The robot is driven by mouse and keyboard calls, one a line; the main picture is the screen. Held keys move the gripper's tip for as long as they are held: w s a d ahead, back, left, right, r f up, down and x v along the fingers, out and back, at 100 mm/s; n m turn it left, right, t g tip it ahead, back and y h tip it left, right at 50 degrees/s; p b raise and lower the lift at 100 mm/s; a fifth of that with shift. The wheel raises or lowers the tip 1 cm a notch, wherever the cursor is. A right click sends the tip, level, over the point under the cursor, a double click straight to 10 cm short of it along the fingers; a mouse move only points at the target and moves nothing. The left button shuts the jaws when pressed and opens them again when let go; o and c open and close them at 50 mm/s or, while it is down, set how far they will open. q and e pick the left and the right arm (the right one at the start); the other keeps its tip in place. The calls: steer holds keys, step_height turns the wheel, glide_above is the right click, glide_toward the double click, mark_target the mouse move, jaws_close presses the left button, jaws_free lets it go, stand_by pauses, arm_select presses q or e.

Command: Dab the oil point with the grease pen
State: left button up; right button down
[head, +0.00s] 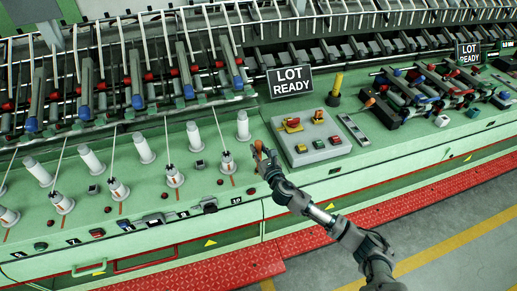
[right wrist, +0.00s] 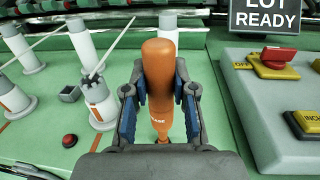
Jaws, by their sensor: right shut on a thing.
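I cannot make out the oil point for certain; the gripper hides the deck under the pen. My left gripper is not in view.
A grey control box (head: 310,137) with red and yellow switches stands just right of the gripper. A "LOT READY" sign (head: 290,82) stands behind it. White spindles (head: 243,125) and a red button (right wrist: 69,140) are to the left. A green deck strip (right wrist: 220,150) lies bare beside the box.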

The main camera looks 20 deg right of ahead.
mark_target(260, 145)
stand_by(0.3)
steer(key=shift+r+p, duration=0.4)
steer(key=shift+r, duration=1.35)
